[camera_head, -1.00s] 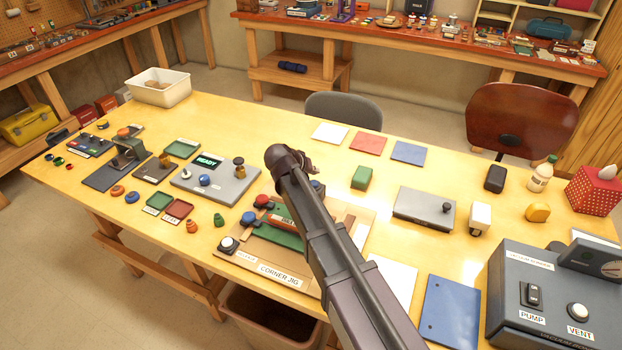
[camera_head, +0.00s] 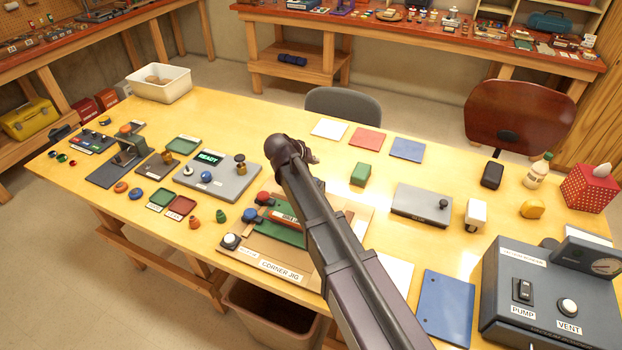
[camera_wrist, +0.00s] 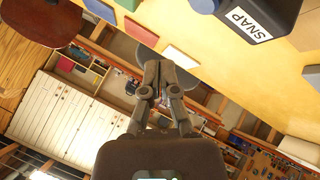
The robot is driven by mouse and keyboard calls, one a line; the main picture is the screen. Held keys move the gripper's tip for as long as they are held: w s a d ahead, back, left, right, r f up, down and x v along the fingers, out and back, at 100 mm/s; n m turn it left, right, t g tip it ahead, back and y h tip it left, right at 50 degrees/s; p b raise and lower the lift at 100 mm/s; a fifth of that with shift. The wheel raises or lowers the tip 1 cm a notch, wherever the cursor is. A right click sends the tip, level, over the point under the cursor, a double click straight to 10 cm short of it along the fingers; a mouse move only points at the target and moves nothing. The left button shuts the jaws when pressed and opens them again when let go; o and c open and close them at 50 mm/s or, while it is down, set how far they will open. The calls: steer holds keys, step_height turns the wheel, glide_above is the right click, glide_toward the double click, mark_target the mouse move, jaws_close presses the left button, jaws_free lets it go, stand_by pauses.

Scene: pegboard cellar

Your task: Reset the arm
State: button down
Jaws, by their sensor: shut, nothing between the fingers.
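My gripper (camera_wrist: 157,75) shows in the wrist view with its two fingers together and nothing between them. It points out past the table edge, toward a grey chair and the far shelves. In the head view my arm rises from the bottom over the middle of the yellow table (camera_head: 120,210). The arm's end stands above the table, right of the grey READY device (camera_head: 238,185), and covers part of the corner jig (camera_head: 275,268).
A blue-grey pump box (camera_head: 535,290) stands at the front right. A green block (camera_head: 360,174) and a grey plate with a knob (camera_head: 420,205) lie right of my arm. A white bin (camera_head: 160,84) stands at the back left. Chairs (camera_head: 343,105) stand behind the table.

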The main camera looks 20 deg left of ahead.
stand_by(0.3)
steer(key=shift+d, duration=0.3)
steer(key=s+d+f+m+g+y, duration=0.1)
steer(key=s+d+f+m+g, duration=0.2)
steer(key=d, duration=1.4)
steer(key=s+d+f+g, duration=0.2)
steer(key=s+d+g, duration=0.25)
steer(key=d, duration=1.15)
steer(key=s+d+y, duration=0.1)
steer(key=s+d, duration=0.2)
steer(key=s+d+m, duration=0.1)
steer(key=s+d, duration=0.2)
steer(key=s+d+g+y, duration=0.1)
steer(key=s+d, duration=0.2)
steer(key=shift+f+y, duration=0.3)
steer(key=shift+a, duration=0.1)
